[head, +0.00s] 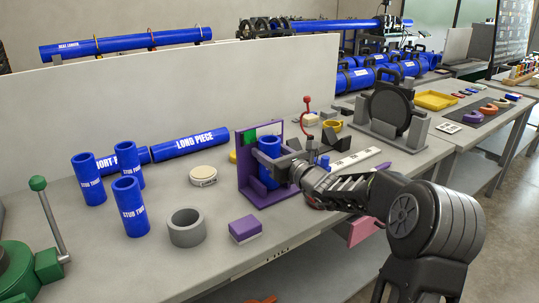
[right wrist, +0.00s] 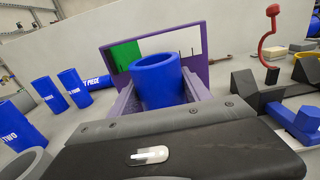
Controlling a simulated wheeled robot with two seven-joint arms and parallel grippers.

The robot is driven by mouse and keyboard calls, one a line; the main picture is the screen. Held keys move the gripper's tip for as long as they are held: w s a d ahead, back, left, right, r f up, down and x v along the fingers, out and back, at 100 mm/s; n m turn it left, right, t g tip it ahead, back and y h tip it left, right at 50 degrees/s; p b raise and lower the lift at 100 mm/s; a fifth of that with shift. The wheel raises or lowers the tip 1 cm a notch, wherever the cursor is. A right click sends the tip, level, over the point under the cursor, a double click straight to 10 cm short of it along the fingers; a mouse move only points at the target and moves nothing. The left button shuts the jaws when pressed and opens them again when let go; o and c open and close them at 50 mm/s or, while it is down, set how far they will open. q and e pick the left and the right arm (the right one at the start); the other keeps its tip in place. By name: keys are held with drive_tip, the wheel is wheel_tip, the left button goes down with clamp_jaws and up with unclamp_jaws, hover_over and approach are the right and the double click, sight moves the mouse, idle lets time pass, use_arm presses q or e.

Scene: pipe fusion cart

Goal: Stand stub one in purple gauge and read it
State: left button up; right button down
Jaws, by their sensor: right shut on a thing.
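The purple gauge (head: 246,178) stands on the bench in the middle of the head view. Its back panel has a green patch at upper left and a pale area beside it, also clear in the right wrist view (right wrist: 198,48). A blue stub (head: 267,150) stands upright in the gauge, in front of the panel; its open top shows in the right wrist view (right wrist: 158,72). No label shows on it, so I cannot tell its number. My right gripper (head: 277,168) is shut on this stub from the right. My left gripper is not in view.
Several labelled blue stubs (head: 130,206) stand at left. A grey ring (head: 186,228), a purple block (head: 244,228) and a cream disc (head: 203,176) lie left of the gauge. A red-topped hook stand (head: 306,118) is behind my right gripper. A pale wall backs the bench.

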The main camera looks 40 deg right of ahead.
drive_tip(key=shift+f, duration=0.35)
drive_tip(key=shift+f, duration=0.15)
drive_tip(key=shift+c, duration=2.4)
unclamp_jaws()
drive_tip(key=shift+s, duration=0.25)
drive_tip(key=s+b, duration=0.1)
drive_tip(key=s, duration=1)
drive_tip(key=shift+s+a, duration=0.15)
drive_tip(key=shift+s, duration=0.1)
